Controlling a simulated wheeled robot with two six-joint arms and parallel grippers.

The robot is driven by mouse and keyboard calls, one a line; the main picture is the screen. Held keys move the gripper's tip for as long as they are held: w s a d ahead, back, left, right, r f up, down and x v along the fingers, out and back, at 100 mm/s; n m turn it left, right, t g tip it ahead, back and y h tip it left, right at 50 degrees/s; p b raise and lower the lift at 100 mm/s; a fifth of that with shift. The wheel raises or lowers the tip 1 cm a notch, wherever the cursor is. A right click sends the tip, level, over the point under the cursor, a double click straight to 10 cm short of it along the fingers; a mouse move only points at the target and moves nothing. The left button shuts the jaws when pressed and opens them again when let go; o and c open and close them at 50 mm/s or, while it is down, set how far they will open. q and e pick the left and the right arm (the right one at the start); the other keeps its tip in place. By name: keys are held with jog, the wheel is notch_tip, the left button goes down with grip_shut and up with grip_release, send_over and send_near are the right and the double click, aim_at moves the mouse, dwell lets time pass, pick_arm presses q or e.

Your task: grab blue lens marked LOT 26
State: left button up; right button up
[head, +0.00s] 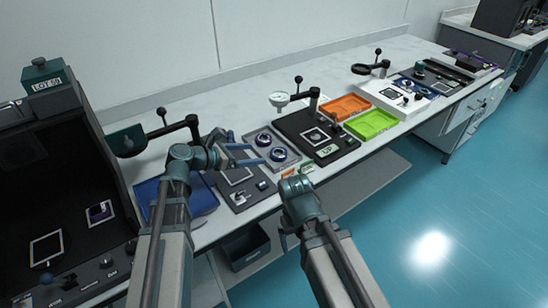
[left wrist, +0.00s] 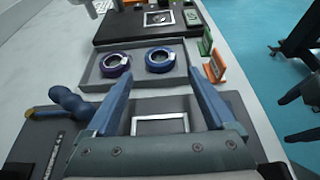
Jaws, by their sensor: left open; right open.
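Two ring-shaped lenses sit in a grey tray (left wrist: 142,80). The blue lens (left wrist: 160,60) is on the right in the left wrist view, and the purple lens (left wrist: 115,65) is on the left. In the head view the blue lens (head: 279,154) is nearer the bench's front edge. The lot marking is too small to read. My left gripper (head: 252,154) is open and empty, its fingers pointing at the tray. In the left wrist view its fingertips (left wrist: 158,84) are short of the blue lens and roughly in line with it. My right gripper (head: 286,236) is open beyond the front edge.
A dark plate with a framed square (left wrist: 160,125) lies under my left gripper. Small green (left wrist: 206,40) and orange (left wrist: 215,66) cards stand right of the tray. A black board (head: 318,132) lies beyond, then orange (head: 346,102) and green (head: 372,122) trays. A post-mounted arm (head: 190,124) stands behind.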

aim_at(277, 153)
pick_arm(q)
jog(key=b+x, duration=0.1)
jog(key=x, duration=0.4)
jog(key=shift+w+d+f+b, duration=0.15)
jog(key=shift+w+f+b, duration=0.05)
jog(key=shift+b, duration=0.2)
jog(key=b+x, duration=0.2)
jog(key=x, duration=0.2)
jog(key=shift+w+d+f, duration=0.15)
jog(key=shift+w+f, duration=0.05)
jog(key=shift+f, duration=0.1)
jog(key=shift+c, duration=0.3)
jog(key=c, duration=1.1)
jog(key=shift+r, duration=0.1)
